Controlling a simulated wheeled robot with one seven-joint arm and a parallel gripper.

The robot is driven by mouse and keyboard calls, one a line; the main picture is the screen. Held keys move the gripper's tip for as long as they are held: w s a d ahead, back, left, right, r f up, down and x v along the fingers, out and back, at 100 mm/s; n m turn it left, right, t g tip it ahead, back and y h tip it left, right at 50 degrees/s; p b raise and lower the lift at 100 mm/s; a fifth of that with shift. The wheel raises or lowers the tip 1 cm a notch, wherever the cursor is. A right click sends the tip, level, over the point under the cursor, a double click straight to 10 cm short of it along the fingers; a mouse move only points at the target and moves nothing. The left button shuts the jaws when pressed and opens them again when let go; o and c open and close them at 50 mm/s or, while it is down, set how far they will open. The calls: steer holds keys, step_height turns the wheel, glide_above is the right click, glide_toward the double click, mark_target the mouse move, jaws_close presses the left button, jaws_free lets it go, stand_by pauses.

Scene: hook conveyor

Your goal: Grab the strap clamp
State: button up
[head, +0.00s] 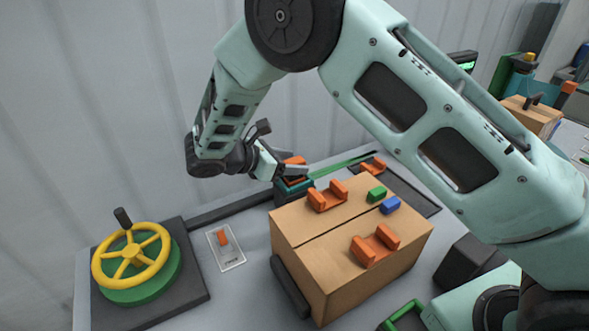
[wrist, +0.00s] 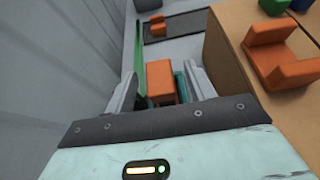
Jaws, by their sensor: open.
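The strap clamp (head: 294,187) has a dark teal body and an orange top part, and sits just behind the cardboard box with a green strap (head: 340,163) running off to the right. My gripper (head: 281,172) is at the clamp, reaching in from the left. In the wrist view, the orange part of the clamp (wrist: 161,82) stands between my two open fingers (wrist: 163,88), with a narrow gap showing on its left. A bit of teal shows beside the right finger. The lower part of the clamp is hidden by my gripper and the box.
The cardboard box (head: 345,262) stands close in front and right of the clamp, with orange brackets (head: 375,245) and green and blue blocks on top. A grey wall stands behind.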

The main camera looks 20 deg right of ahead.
mark_target(293, 161)
steer(key=shift+p+x, duration=0.4)
steer(key=shift+x, duration=1.2)
steer(key=c, duration=1.1)
steer(key=shift+w+r, duration=0.1)
steer(key=shift+r, duration=0.05)
steer(key=shift+c, duration=0.2)
